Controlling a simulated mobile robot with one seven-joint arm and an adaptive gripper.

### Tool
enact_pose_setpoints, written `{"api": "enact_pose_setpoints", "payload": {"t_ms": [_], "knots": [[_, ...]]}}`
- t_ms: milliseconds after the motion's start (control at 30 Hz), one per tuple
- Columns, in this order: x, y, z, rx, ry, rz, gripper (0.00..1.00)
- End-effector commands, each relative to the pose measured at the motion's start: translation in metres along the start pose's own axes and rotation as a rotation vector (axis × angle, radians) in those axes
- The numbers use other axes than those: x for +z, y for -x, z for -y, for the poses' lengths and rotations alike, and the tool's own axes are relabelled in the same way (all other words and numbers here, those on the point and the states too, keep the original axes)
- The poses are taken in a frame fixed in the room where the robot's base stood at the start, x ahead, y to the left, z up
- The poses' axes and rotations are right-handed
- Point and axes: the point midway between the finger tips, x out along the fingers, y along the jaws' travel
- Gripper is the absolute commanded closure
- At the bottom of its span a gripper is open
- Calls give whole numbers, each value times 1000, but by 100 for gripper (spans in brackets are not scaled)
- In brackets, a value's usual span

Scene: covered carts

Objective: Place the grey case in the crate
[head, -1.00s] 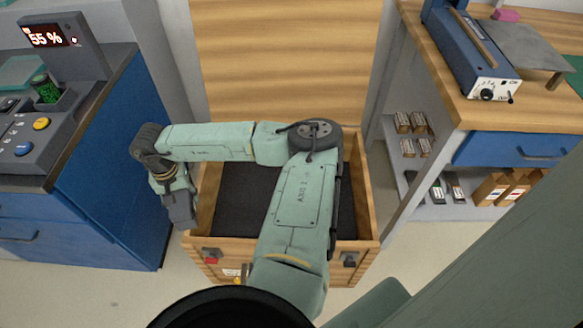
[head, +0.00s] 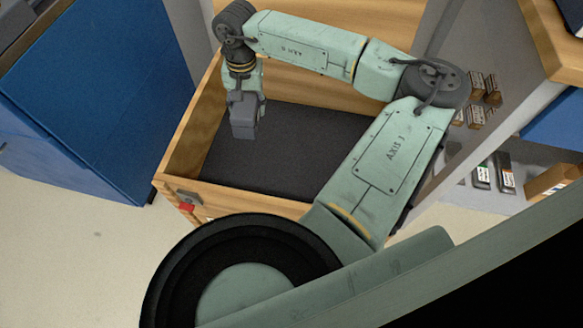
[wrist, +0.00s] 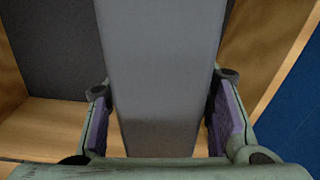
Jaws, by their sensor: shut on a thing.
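My gripper (head: 245,90) is shut on the grey case (head: 242,122), which hangs down from it. In the head view the case shows against the left part of the inside of the wooden crate (head: 250,202); its exact height is hard to tell. In the wrist view the grey case (wrist: 160,75) fills the middle, with a purple-padded finger of my gripper (wrist: 160,118) on each side. Dark crate lining (wrist: 55,50) shows left of the case, and wood shows on both sides. The crate is open at the top, and I see nothing lying on its visible floor.
A tall wooden panel (head: 375,20) rises behind the crate. A grey shelf with small boxes (head: 482,85) and a blue-drawered bench (head: 555,120) are on the right. Bare floor (head: 90,245) lies at the front left.

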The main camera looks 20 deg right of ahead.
Motion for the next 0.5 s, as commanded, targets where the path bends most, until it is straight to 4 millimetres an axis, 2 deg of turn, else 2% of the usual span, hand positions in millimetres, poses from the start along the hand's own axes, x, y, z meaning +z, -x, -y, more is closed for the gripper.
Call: {"api": "enact_pose_setpoints", "payload": {"t_ms": [33, 267, 500], "knots": [[-1, -23, -12, -1, -14, -5, 98], [6, -54, -56, 1, -62, -8, 98], [23, -89, -98, 14, -106, -9, 98]]}}
